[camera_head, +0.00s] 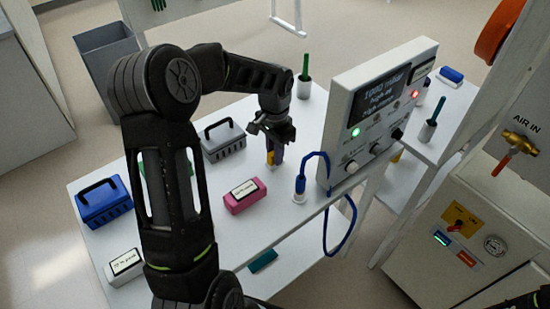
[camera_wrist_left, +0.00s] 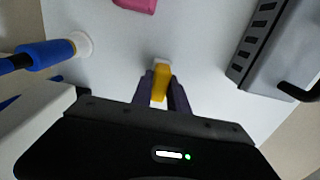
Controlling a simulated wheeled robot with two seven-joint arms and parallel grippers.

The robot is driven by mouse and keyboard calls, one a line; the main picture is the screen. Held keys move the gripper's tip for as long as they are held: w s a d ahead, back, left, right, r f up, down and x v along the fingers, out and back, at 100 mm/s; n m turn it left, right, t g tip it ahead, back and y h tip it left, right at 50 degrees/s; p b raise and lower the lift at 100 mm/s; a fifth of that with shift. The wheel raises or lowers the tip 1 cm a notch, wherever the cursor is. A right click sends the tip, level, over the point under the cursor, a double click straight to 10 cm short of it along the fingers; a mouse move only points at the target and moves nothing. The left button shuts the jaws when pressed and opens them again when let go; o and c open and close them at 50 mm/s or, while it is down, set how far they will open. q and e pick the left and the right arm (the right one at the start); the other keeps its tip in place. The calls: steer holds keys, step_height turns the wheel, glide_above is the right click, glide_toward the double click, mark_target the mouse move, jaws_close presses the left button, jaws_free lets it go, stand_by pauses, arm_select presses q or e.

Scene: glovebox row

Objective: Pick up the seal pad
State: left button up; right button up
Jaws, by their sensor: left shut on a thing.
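My left gripper (camera_head: 274,155) points down over the white table. In the left wrist view its two dark fingers (camera_wrist_left: 161,90) are closed on a small yellow piece with a pale end (camera_wrist_left: 160,84). The piece also shows in the head view as a yellow spot at the fingertips (camera_head: 270,158). It is at or very near the table top; I cannot tell whether it touches. It is the likely seal pad, but it bears no readable label.
A pink labelled block (camera_head: 245,196), a grey toolbox (camera_head: 222,139) and a blue plug in a white holder (camera_head: 299,187) stand close around the gripper. The instrument box (camera_head: 372,112) rises to the right. A blue toolbox (camera_head: 103,202) and a white labelled block (camera_head: 124,264) are at the left.

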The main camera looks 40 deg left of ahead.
arm_select(q)
jaws_close()
step_height(320, 180, up, 10)
steer(key=shift+r+b, duration=0.1)
steer(key=shift+b, duration=0.6)
steer(key=shift+o, duration=1.9)
jaws_free()
jaws_close()
